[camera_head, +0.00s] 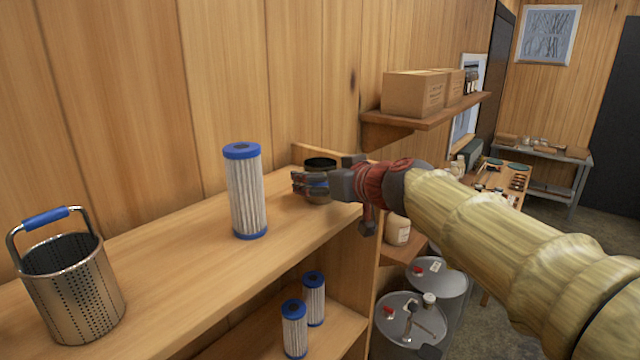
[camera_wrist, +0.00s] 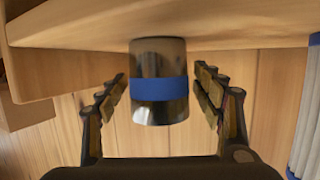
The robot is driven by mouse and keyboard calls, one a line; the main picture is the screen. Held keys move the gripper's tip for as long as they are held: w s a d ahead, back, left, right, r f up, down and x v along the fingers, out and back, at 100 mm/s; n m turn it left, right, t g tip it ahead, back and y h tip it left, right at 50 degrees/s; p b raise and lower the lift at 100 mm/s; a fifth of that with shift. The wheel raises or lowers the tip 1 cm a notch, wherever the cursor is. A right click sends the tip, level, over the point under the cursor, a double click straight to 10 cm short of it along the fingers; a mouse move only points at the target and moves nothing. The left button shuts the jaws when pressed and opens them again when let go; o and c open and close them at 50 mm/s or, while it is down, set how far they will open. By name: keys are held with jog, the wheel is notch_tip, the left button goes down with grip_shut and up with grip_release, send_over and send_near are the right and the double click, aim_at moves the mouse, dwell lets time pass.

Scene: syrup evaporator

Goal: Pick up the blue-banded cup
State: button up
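The blue-banded cup (camera_head: 320,165) stands upright on the wooden shelf, near its far end, partly hidden by my gripper (camera_head: 314,185) in the head view. In the wrist view the cup (camera_wrist: 158,108) is shiny metal with a wide blue band around its middle. That view looks upside down, with the shelf at the top. My gripper (camera_wrist: 160,77) is open, with one finger on each side of the cup. A gap shows between the cup and each finger.
A white pleated filter with blue ends (camera_head: 247,190) stands on the shelf left of the cup. A perforated metal basket (camera_head: 75,290) stands at the near left. Smaller filters (camera_head: 294,330) stand on the shelf below. A wooden end board borders the shelf by the cup.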

jog(key=c, duration=1)
jog(key=shift+c, duration=0.4)
